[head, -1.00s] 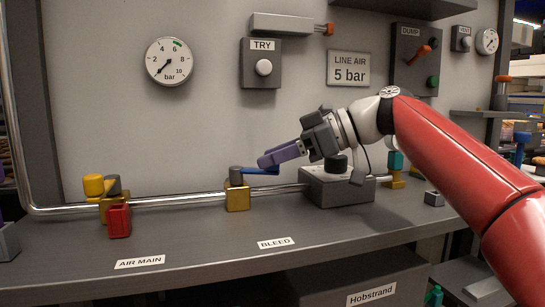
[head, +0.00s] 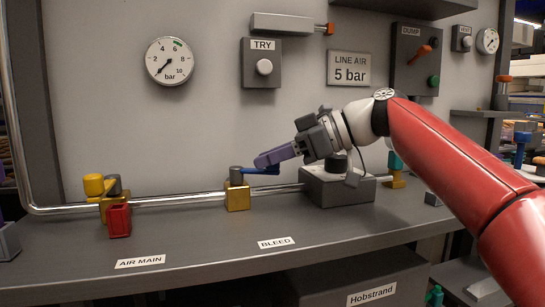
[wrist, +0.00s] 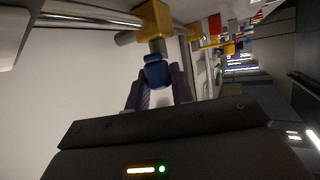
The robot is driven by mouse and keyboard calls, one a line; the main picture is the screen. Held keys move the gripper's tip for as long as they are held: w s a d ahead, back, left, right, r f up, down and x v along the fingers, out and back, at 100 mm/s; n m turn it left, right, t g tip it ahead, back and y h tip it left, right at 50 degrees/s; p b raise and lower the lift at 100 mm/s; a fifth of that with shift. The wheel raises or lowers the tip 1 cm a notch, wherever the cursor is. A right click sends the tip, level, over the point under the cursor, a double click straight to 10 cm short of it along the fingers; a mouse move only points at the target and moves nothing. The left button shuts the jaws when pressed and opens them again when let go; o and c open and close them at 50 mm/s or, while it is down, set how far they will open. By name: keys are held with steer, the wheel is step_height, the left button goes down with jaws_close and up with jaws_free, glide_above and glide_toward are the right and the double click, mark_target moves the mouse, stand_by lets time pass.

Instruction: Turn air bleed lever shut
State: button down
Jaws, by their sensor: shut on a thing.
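The bleed valve (head: 237,197) is a brass block on the pipe above the BLEED label (head: 276,243). Its blue lever (head: 262,171) points right from the grey hub, roughly in line with the pipe. My gripper (head: 262,161), with purple fingers, is at the lever and shut on it. In the wrist view the blue lever end (wrist: 157,72) sits between the purple fingers (wrist: 158,92), with the brass valve body (wrist: 155,20) beyond. The fingers hide part of the lever in the head view.
The AIR MAIN valve with a yellow handle (head: 94,185) and a red block (head: 119,221) stand at the left. A grey box (head: 336,189) sits on the pipe below my gripper. The pressure gauge (head: 169,61) needle points low. The bench front (head: 200,255) is mostly clear.

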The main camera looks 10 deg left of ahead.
mark_target(239, 169)
steer(key=shift+s+f+b, duration=0.1)
steer(key=shift+b, duration=0.35)
steer(key=shift+s+f+m+t+b, duration=0.15)
steer(key=shift+s+m+t+b, duration=0.15)
steer(key=shift+m+t+b, duration=0.6)
steer(key=s+m+t+b, duration=0.1)
steer(key=b, duration=0.1)
steer(key=shift+t+b, duration=0.35)
steer(key=shift+t, duration=0.05)
steer(key=shift+s+a+m+t+b, duration=0.2)
steer(key=shift+s+m+t+b, duration=0.35)
steer(key=shift+m+t+b, duration=0.35)
steer(key=shift+s+a+r+m+t+h, duration=0.15)
steer(key=shift+s+m+t+h, duration=0.15)
steer(key=shift+m+t, duration=0.2)
steer(key=shift+s+a+r+m+t+h, duration=0.1)
steer(key=shift+s+m+t+h, duration=0.1)
steer(key=shift+m+t+h, duration=0.3)
steer(key=m+t+h+p, duration=0.1)
steer(key=m+p, duration=0.1)
steer(key=s+a+m+t+h+p, duration=0.1)
steer(key=m+t+h+p, duration=0.1)
steer(key=s+a+m+t+h+p, duration=0.1)
steer(key=m+t+p, duration=0.1)
steer(key=shift+s+a+r+h, duration=0.1)
steer(key=shift+s+a+h, duration=0.1)
steer(key=shift+h, duration=0.2)
